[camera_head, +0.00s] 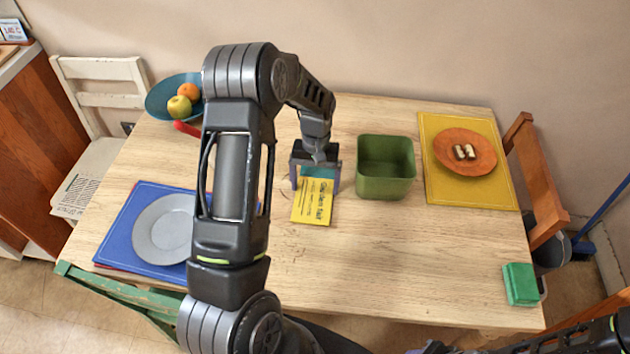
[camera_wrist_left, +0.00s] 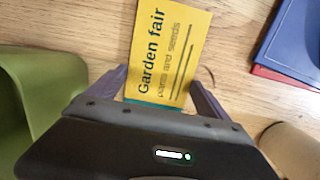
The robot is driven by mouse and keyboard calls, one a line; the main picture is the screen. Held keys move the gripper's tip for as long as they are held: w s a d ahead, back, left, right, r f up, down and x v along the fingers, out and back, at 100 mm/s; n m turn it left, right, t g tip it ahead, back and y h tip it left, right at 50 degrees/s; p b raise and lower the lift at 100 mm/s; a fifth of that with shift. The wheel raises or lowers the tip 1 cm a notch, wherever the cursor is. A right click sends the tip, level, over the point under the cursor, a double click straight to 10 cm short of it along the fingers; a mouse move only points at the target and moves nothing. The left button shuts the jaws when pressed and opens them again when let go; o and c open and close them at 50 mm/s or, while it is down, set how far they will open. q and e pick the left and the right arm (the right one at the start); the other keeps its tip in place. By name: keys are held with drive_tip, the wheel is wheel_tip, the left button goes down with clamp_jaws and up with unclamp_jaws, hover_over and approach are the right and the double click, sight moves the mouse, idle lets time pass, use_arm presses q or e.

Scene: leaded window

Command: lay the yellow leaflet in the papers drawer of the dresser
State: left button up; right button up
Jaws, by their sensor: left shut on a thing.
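The yellow leaflet (camera_head: 312,206) reads "Garden fair" and has a teal band at one end. It is at the middle of the table, and it also shows in the left wrist view (camera_wrist_left: 172,40). My left gripper (camera_head: 316,188) points down at the teal end and is shut on the leaflet, with one finger at each long side. I cannot tell whether the leaflet touches the table. The papers drawer cannot be made out; a reddish-brown wooden cabinet front (camera_head: 38,140) shows at the left edge. My right gripper is not in view; only part of that arm shows at bottom right.
A green square bin (camera_head: 386,185) stands close right of the leaflet. A blue mat (camera_head: 122,228) with a grey plate (camera_head: 165,230) lies left. A yellow mat (camera_head: 470,195) with an orange plate (camera_head: 480,137), a fruit bowl (camera_head: 160,102) and a green box (camera_head: 521,285) are also on the table (camera_head: 420,265).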

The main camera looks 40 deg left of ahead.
sight(316, 184)
use_arm(q)
drive_tip(key=shift+f, duration=0.2)
drive_tip(key=o, duration=1.1)
drive_tip(key=shift+r, duration=0.1)
drive_tip(key=shift+r, duration=0.3)
drive_tip(key=shift+w+r, duration=0.1)
drive_tip(key=shift+r, duration=0.1)
drive_tip(key=r, duration=0.3)
drive_tip(key=w+r+b, duration=0.1)
drive_tip(key=r, duration=0.7)
drive_tip(key=shift+w+a+r+b, duration=0.1)
drive_tip(key=shift+w+a+b, duration=0.05)
drive_tip(key=shift+a+b, duration=0.2)
drive_tip(key=shift+a, duration=0.1)
